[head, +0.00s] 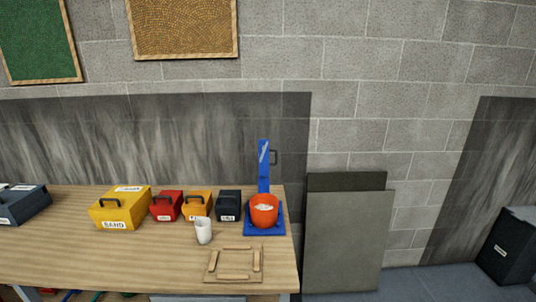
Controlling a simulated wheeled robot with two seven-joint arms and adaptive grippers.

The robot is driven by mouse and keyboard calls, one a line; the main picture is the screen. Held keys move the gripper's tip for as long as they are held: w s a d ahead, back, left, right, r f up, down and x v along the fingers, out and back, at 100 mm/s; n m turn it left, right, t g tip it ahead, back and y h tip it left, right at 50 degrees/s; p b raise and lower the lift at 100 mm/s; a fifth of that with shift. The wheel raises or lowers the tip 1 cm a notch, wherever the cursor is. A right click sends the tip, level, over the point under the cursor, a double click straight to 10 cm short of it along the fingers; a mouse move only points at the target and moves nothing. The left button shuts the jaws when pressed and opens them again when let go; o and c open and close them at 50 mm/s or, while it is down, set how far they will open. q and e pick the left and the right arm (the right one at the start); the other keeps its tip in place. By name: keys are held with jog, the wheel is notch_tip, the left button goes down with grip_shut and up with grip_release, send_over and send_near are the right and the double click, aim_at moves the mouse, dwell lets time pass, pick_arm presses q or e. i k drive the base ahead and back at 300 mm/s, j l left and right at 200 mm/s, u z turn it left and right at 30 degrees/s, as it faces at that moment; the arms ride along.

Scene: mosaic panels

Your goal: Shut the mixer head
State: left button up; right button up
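The mixer is blue and stands at the right end of the wooden table. Its head (263,165) is tilted up, nearly upright, with a dark handle (274,157) on its right side. Its blue base (279,231) holds an orange bowl (264,218) with whitish contents. Neither of my grippers is in the head view.
The wooden table (150,254) bears a yellow box (122,212), red, orange and dark boxes, a white cup (204,236) and a wooden frame (233,278). Grey panels (345,240) lean on the wall right of the table. A black box (505,250) stands far right.

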aim_at(264, 166)
jog(key=i+l+u, duration=0.15)
jog(key=l, duration=0.3)
jog(key=i+l+u, duration=0.1)
jog(key=l, duration=0.4)
jog(key=l+u, duration=0.15)
jog(key=l, duration=0.35)
jog(key=i, duration=0.05)
